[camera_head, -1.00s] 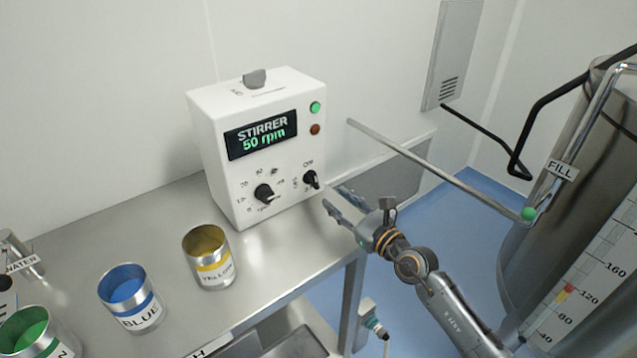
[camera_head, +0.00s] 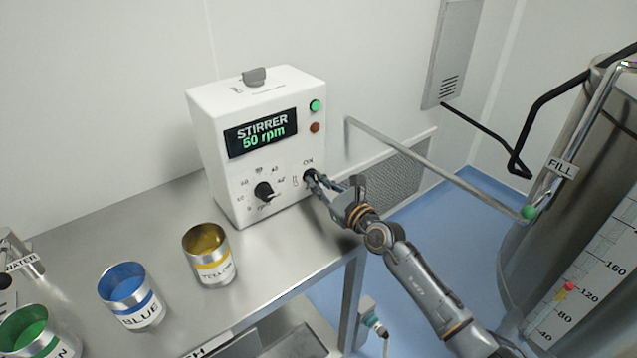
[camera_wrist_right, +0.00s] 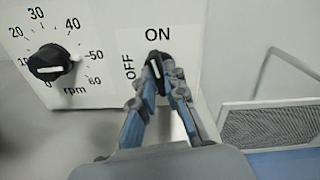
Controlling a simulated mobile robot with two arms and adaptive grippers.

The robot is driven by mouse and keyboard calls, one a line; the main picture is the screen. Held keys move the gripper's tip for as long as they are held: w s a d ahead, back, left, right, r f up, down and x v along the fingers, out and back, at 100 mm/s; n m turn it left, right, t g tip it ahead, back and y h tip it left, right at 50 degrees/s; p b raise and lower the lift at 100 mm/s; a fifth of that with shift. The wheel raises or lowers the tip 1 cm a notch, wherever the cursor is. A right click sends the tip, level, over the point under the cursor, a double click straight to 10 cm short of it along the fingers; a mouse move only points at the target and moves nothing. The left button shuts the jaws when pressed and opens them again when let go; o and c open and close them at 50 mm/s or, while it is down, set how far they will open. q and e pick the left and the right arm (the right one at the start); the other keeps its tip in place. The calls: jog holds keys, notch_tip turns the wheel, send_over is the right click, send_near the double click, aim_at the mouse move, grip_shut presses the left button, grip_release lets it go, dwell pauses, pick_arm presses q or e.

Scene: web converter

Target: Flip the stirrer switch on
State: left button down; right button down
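The white stirrer box (camera_head: 225,190) stands on the metal table and its display reads "STIRRER 50 rpm". Its green light (camera_head: 315,106) looks lit and the red one (camera_head: 315,127) looks dim. The black stirrer switch (camera_wrist_right: 157,61) is at the box's lower right, between the OFF and ON labels. Its white mark points up toward ON. My right gripper (camera_head: 313,178) is at the switch. In the right wrist view its fingertips (camera_wrist_right: 160,68) are closed in on either side of the knob. My left gripper is not in view.
The black rpm knob (camera_head: 264,192) is left of the switch. Yellow (camera_head: 213,270), blue (camera_head: 140,317) and green (camera_head: 55,347) cans stand on the table (camera_head: 110,232). A pipe runs to the large tank (camera_head: 545,240) at the right.

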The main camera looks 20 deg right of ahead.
jog(key=shift+r+m+p, duration=0.1)
jog(key=shift+m+p, duration=0.4)
jog(key=shift+m, duration=0.2)
jog(key=shift+m+p, duration=0.35)
jog(key=shift+m, duration=0.45)
jog(key=c, duration=1.4)
grip_release()
jog(key=v, duration=1.2)
